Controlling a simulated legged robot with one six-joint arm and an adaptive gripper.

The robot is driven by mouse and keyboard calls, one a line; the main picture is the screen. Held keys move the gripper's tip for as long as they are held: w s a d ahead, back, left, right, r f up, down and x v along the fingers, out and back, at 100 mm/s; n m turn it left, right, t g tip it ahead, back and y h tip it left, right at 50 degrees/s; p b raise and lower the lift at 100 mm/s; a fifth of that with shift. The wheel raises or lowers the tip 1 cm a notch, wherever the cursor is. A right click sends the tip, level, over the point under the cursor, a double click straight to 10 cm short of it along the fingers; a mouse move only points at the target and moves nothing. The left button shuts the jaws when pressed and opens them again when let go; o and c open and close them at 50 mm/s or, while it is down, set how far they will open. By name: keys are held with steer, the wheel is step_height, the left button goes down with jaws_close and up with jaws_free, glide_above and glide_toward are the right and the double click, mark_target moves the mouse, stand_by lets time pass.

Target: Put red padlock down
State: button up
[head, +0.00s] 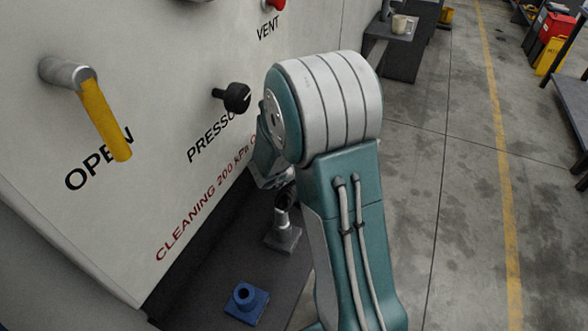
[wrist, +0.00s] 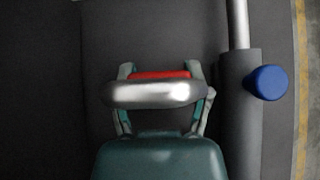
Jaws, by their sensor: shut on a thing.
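The red padlock (wrist: 160,75) shows in the wrist view as a strip of red body with a thick silver shackle (wrist: 153,95) across the front of it. My gripper (wrist: 160,70) is shut on the padlock, with one finger at each side of the red body. Dark grey surface lies behind the padlock; I cannot tell whether the padlock touches it. In the head view my arm hides the padlock and most of the gripper.
The pale panel (head: 150,195) carries a yellow-handled lever (head: 105,120) and a black knob (head: 237,97). Below stand a grey metal post (head: 283,235) and a blue socket (head: 246,302). In the wrist view a blue round cap (wrist: 267,82) is at right. Open floor lies right of my arm.

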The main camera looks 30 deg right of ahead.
steer(key=o, duration=1.1)
steer(key=shift+d+f, duration=0.1)
steer(key=shift+c, duration=0.2)
